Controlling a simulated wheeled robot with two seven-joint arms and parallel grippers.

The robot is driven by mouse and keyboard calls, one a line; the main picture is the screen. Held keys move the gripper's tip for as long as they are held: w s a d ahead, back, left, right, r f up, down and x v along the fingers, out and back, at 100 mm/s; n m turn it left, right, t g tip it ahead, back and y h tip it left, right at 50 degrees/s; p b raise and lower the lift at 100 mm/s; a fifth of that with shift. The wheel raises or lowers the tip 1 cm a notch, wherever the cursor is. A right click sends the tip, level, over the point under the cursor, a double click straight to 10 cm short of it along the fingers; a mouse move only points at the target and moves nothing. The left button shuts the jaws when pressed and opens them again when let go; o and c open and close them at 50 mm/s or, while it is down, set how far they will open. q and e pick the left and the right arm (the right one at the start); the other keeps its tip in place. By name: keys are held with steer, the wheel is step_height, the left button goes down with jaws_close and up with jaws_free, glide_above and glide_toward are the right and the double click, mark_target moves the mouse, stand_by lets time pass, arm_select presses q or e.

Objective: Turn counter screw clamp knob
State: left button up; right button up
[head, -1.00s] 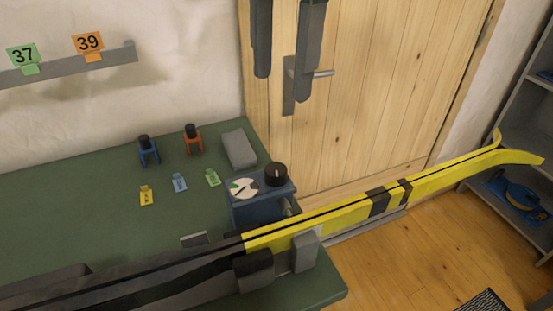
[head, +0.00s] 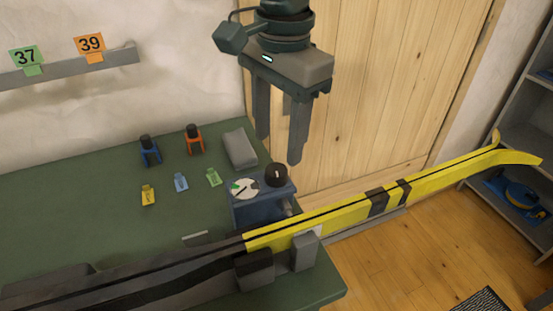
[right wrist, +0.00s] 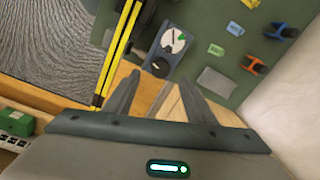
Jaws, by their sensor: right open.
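The black clamp knob (head: 276,175) stands upright on a blue box with a white dial (head: 244,188), at the right end of the green bench. A white line marks the knob. My right gripper (head: 279,150) hangs above and beyond the knob, its two fingers pointing down, open and empty, not touching it. In the right wrist view, the knob (right wrist: 160,67) shows beyond the space between the spread fingertips (right wrist: 162,85), beside the dial (right wrist: 173,41). My left gripper is not in view.
A yellow and black ski (head: 335,214) runs along the bench front and past its right end, close to the blue box. A grey block (head: 240,149), small coloured tags (head: 181,182) and blue and orange black-topped pieces (head: 194,139) sit behind. A wooden door (head: 380,90) stands beyond.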

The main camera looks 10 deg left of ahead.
mark_target(276, 170)
step_height(276, 170, down, 5)
steer(key=shift+a+f, duration=0.1)
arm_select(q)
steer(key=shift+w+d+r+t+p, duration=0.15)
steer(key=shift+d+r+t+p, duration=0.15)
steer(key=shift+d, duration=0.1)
arm_select(e)
steer(key=shift+w+f, duration=0.1)
steer(key=shift+f, duration=0.55)
steer(key=c, duration=1)
steer(key=shift+c, duration=0.2)
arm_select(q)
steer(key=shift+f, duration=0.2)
